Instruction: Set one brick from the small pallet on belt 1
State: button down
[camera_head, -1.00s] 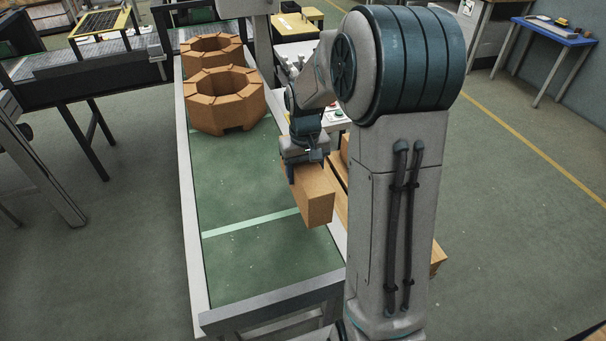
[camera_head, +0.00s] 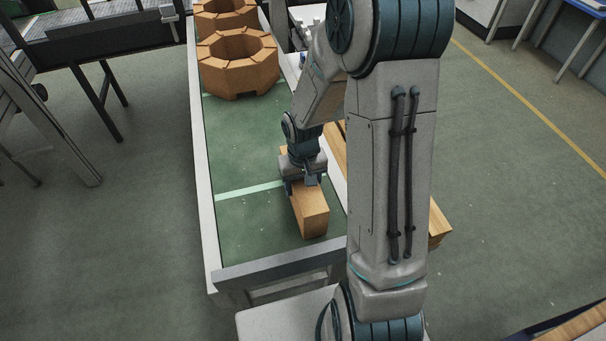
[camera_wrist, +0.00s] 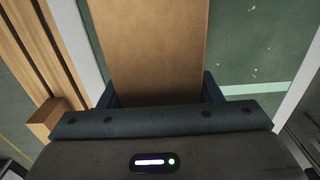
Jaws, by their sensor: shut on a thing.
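My gripper (camera_head: 303,182) is shut on an orange-brown brick (camera_head: 311,213) at the near end of the green belt (camera_head: 240,215). The brick lies lengthwise over the belt, near its right side and by the pale green cross line. I cannot tell whether its underside touches the belt. In the wrist view the brick (camera_wrist: 152,45) fills the space between the two fingers. The small pallet (camera_head: 438,222) is mostly hidden behind my arm, to the right of the belt; its wooden slats (camera_wrist: 36,50) show at the left of the wrist view.
Two rings of bricks stand on the far part of the belt, the nearer one (camera_head: 238,68) and the farther one (camera_head: 226,15). The belt between the nearer ring and the cross line is clear. A pale metal rail (camera_head: 204,190) edges the belt.

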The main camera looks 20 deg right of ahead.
jog(key=shift+f, duration=0.25)
jog(key=shift+f, duration=0.2)
jog(key=shift+c, duration=2.2)
grip_release()
jog(key=shift+r, duration=0.15)
